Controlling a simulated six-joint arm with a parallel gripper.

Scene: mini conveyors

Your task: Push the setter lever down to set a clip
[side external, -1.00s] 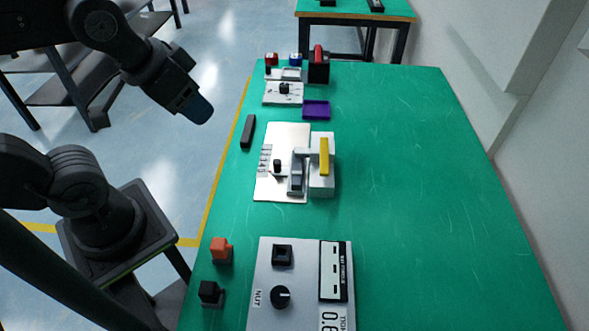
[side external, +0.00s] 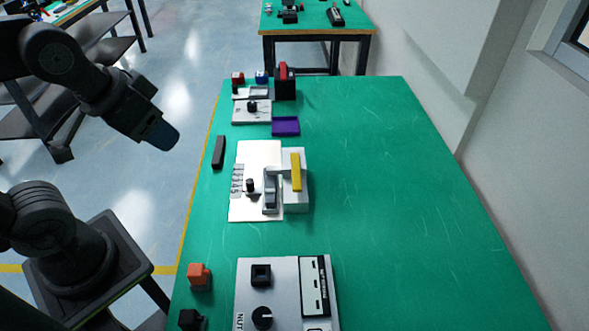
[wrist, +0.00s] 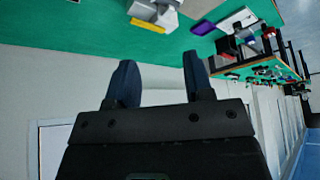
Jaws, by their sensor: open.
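The setter (side external: 274,182) is a pale plate with a grey block, a black knob and small marks, lying on the green bench. A yellow bar (side external: 296,172), which looks like its lever, lies along the top of the block. The bar also shows near the top edge of the wrist view (wrist: 148,26). My gripper (side external: 165,138) hangs left of the bench edge, well apart from the setter. In the wrist view its dark blue fingers (wrist: 158,66) are spread with nothing between them. No clip can be made out.
A purple tray (side external: 286,126), a small white fixture (side external: 252,112) and a red-and-black block (side external: 285,82) stand behind the setter. A black bar (side external: 219,152) lies to its left. A grey control box (side external: 283,290) and an orange button (side external: 199,276) are in front. The bench's right side is clear.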

